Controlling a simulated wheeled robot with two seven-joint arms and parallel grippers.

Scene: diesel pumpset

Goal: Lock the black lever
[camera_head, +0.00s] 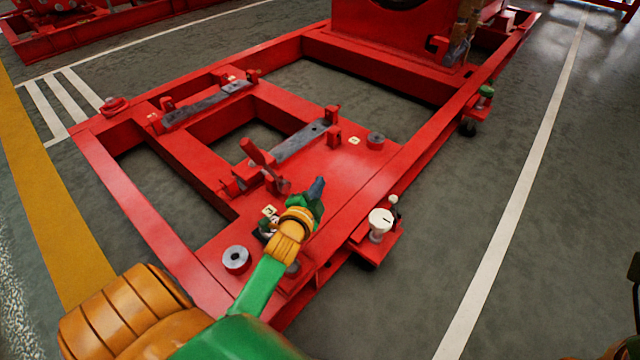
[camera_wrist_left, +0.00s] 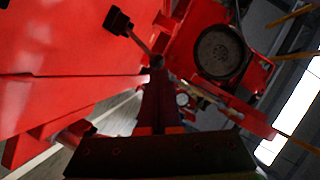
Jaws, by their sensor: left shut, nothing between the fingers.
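The black lever (camera_wrist_left: 118,20) shows in the left wrist view as a dark block-shaped knob on a thin rod, standing out from a red surface. The rod's lower end lies close to my left fingertips; I cannot tell if they touch. My left gripper (camera_head: 317,188) is shut and empty, above the near part of the red frame (camera_head: 345,190). It also shows in the left wrist view (camera_wrist_left: 157,68), fingers together. In the head view a dark part beside a small white label (camera_head: 269,211) is mostly hidden by my left wrist; I cannot tell if it is the lever.
A red upright handle (camera_head: 262,158) stands just beyond my left gripper. A white round knob (camera_head: 380,221) sits on a side bracket to its right. Grey round mounts (camera_head: 236,259) and metal bars (camera_head: 300,141) lie on the frame.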

